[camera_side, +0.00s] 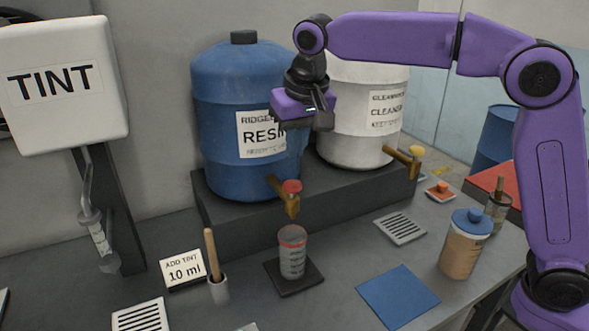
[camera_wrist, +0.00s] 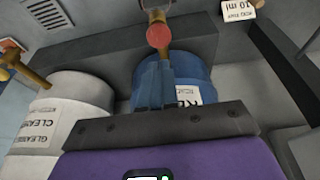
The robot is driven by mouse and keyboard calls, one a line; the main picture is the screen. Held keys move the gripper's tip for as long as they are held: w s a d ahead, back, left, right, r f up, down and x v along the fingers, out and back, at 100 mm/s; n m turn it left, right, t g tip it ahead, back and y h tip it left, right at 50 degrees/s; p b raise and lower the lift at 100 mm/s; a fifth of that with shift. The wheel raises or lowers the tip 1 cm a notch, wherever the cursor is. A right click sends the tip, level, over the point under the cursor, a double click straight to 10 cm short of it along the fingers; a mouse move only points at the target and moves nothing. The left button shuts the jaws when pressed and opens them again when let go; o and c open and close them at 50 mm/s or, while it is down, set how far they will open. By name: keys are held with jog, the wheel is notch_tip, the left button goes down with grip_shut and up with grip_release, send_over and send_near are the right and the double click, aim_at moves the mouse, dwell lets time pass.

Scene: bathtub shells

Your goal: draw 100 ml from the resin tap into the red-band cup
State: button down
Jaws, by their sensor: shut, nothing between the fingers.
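The blue resin drum (camera_side: 222,125) stands on a dark step, and its brass tap (camera_side: 291,206) has a red knob (camera_side: 291,187). The red knob also shows in the wrist view (camera_wrist: 159,37), just beyond the fingers. The red-band cup (camera_side: 292,256) stands upright on a dark square pad (camera_side: 304,279), below the tap spout. I see no stream between spout and cup, and cannot tell the cup's level. My gripper (camera_side: 322,122) is shut and empty, in front of the resin drum and above the tap, apart from the knob. Its closed fingers show in the wrist view (camera_wrist: 154,75).
A tint dispenser (camera_side: 62,125), a stick in a holder (camera_side: 218,288), a blue-lidded jar (camera_side: 460,250) and a blue mat (camera_side: 398,297) surround the cup.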

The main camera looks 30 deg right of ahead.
aim_at(292, 183)
jog(key=shift+s+x, duration=0.2)
jog(key=shift+x, duration=0.75)
jog(key=shift+s+x, duration=0.2)
jog(key=shift+x, duration=0.7)
jog(key=shift+s+x, duration=0.15)
jog(key=shift+x, duration=0.8)
jog(key=shift+f, duration=0.2)
